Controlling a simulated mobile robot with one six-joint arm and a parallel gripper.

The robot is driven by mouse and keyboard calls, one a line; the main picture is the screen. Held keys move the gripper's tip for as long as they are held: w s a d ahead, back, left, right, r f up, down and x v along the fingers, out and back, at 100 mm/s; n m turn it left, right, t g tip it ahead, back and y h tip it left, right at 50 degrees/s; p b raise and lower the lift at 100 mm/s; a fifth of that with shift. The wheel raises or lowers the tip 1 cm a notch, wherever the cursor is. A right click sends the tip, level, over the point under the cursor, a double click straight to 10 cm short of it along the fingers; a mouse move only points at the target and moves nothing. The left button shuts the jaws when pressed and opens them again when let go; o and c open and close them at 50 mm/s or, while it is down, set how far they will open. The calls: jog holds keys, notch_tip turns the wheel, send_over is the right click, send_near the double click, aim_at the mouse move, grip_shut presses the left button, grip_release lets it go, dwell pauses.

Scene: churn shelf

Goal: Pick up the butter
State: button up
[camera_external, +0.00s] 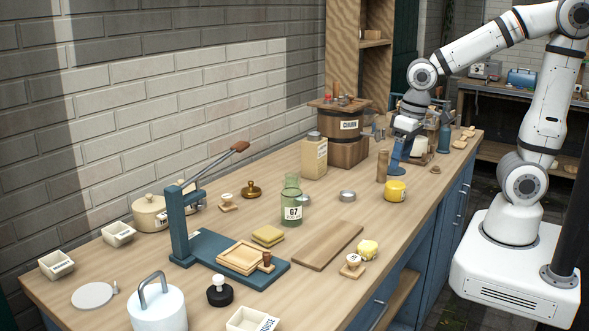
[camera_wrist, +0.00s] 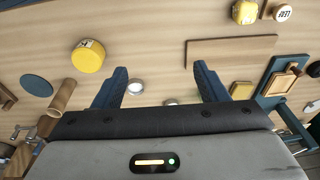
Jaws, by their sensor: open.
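A small pale-yellow lump, likely the butter (camera_external: 368,250), sits near the counter's front edge, right of a flat wooden board (camera_external: 328,245). In the wrist view it shows at the top right as a yellow block (camera_wrist: 245,11), beyond the board (camera_wrist: 232,52). My gripper (camera_external: 399,168) is over the far part of the counter, well away from the lump. In the wrist view its two blue fingers (camera_wrist: 160,80) are wide apart with nothing held between them.
A yellow tin (camera_external: 395,191) and a wooden cylinder (camera_external: 382,166) stand near my gripper. A stamp (camera_external: 352,265) is beside the lump. A green jar (camera_external: 291,204), yellow slabs (camera_external: 268,236) and a blue press (camera_external: 180,225) stand farther left. The counter between tin and lump is clear.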

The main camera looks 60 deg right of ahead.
jog(key=w+a+f+g, duration=0.1)
jog(key=a+f, duration=0.3)
jog(key=a, duration=0.5)
send_over(367, 244)
jog(key=shift+g+h, duration=0.3)
jog(key=shift+g, duration=0.1)
jog(key=f, duration=0.5)
jog(key=shift+s+a+f+b, duration=0.15)
jog(key=shift+s+f+b, duration=0.05)
jog(key=shift+s+b, duration=0.15)
jog(key=shift+s+a+f, duration=0.1)
jog(key=shift+f, duration=0.25)
jog(key=f, duration=0.4)
jog(key=w+f+p, duration=0.1)
jog(key=f, duration=0.1)
jog(key=shift+d, duration=0.3)
jog(key=shift+f, duration=0.6)
jog(key=shift+c, duration=0.5)
jog(key=c, duration=1)
jog(key=shift+o, duration=0.2)
